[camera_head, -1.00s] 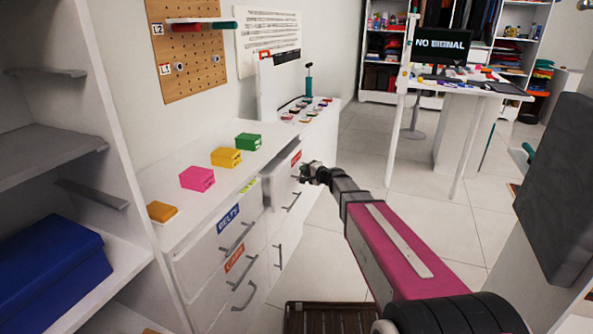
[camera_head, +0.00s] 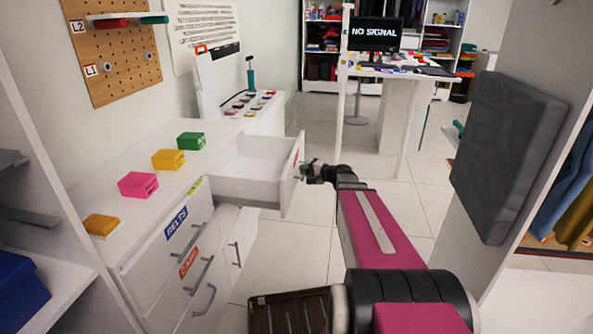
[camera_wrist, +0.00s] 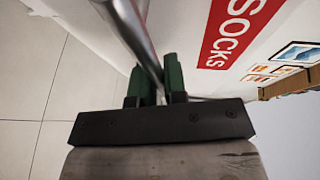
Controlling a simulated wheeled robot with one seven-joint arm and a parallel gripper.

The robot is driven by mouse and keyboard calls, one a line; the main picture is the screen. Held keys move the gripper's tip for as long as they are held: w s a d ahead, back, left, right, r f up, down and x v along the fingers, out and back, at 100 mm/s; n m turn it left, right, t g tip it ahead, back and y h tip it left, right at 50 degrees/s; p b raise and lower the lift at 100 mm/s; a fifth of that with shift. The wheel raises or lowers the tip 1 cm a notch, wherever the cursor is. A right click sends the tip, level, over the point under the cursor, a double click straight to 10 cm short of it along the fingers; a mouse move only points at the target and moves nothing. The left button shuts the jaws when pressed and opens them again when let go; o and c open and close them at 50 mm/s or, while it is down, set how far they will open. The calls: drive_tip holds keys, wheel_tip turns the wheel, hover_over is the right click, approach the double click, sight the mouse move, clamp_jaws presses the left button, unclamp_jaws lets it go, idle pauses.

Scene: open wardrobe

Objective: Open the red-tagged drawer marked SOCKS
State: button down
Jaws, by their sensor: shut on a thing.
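The SOCKS drawer (camera_head: 245,185) is pulled far out of the white dresser, and I see into its empty-looking interior. Its front, with the red tag (camera_head: 296,157), is seen nearly edge-on in the head view. In the wrist view the red tag (camera_wrist: 236,30) reads SOCKS in white letters. My gripper (camera_head: 308,170) is at the drawer front, and in the wrist view its green fingers (camera_wrist: 157,82) are shut on the grey bar handle (camera_wrist: 135,35).
The BELTS drawer (camera_head: 172,232) and the orange-tagged drawer (camera_head: 196,275) are closed. Green (camera_head: 191,141), yellow (camera_head: 168,160) and pink (camera_head: 138,185) boxes stand on the dresser top. A brown slatted crate (camera_head: 290,312) is on the floor. Open floor lies right of the drawer.

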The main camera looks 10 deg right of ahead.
drive_tip(key=shift+d, duration=0.2)
drive_tip(key=c, duration=1.2)
unclamp_jaws()
drive_tip(key=shift+s, duration=0.1)
drive_tip(key=v, duration=1)
drive_tip(key=shift+s+d, duration=0.2)
drive_tip(key=shift+d, duration=0.1)
drive_tip(key=shift+r, duration=0.1)
